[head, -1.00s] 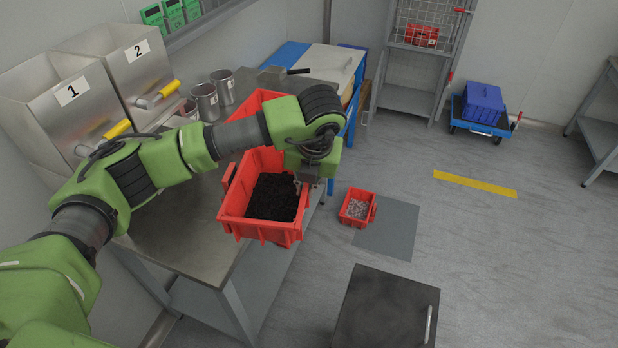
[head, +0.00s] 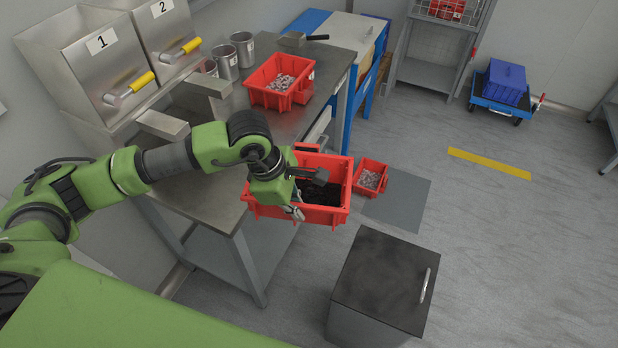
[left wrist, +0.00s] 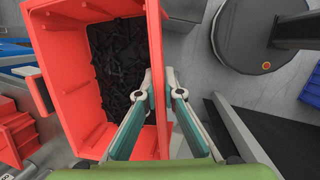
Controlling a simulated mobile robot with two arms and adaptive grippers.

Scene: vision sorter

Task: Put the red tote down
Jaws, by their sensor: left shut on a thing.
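The red tote (head: 262,205) with black contents shows in the head view, off the front right edge of the steel bench. In the left wrist view its red wall (left wrist: 158,75) lies between the two fingers. My left gripper (head: 297,212) is shut on that wall, and it shows in the left wrist view (left wrist: 161,98). The tote appears held in the air, a little tilted in the head view. Part of it is hidden behind my left gripper. My right gripper is not in view.
The steel bench (head: 215,190) carries another red tote (head: 262,92) with pale parts and metal cups (head: 243,48). A small red tote (head: 371,177) is on the floor by a grey mat (head: 405,200). A dark-topped cabinet (head: 382,280) stands nearby.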

